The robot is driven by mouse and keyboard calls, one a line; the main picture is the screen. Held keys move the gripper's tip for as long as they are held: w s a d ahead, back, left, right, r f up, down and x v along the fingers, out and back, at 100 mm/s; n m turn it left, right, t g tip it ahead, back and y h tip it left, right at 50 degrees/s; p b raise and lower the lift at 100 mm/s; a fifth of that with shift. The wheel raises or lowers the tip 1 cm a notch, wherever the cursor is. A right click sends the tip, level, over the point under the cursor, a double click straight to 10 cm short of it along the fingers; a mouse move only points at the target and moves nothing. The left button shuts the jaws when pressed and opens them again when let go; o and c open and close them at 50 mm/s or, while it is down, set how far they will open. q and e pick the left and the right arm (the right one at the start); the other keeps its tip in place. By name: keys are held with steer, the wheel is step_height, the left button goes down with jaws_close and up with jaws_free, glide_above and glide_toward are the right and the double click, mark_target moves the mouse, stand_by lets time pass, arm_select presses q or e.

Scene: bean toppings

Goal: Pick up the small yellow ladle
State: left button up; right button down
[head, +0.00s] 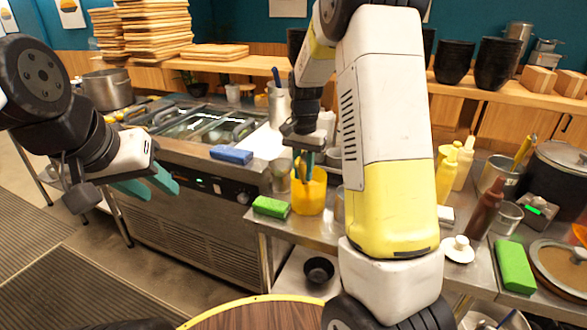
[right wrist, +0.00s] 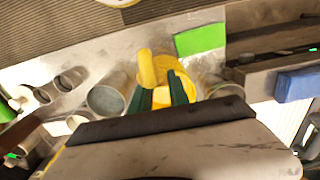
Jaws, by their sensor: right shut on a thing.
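A yellow container (head: 310,196) stands on the steel counter right of the cold unit. My right gripper (head: 303,168) points down at its top, with its green fingers over the opening. In the right wrist view, the fingers (right wrist: 163,92) are close together on a yellow piece, which looks like the small yellow ladle (right wrist: 147,68). The yellow container (right wrist: 189,92) shows just beside and behind it. The ladle's lower part is hidden, and I cannot tell whether it is clear of the container. My left gripper (head: 150,187) is open and empty, over the floor in front of the cold unit.
A green sponge (head: 271,207) lies left of the yellow container, and a blue block (head: 231,154) lies on the cold unit. Bottles (head: 447,176) and a dark pot (head: 556,170) stand at right. A black bowl (head: 318,269) sits on the lower shelf.

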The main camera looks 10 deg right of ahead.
step_height(320, 180, up, 17)
steer(key=shift+f, duration=0.15)
stand_by(0.8)
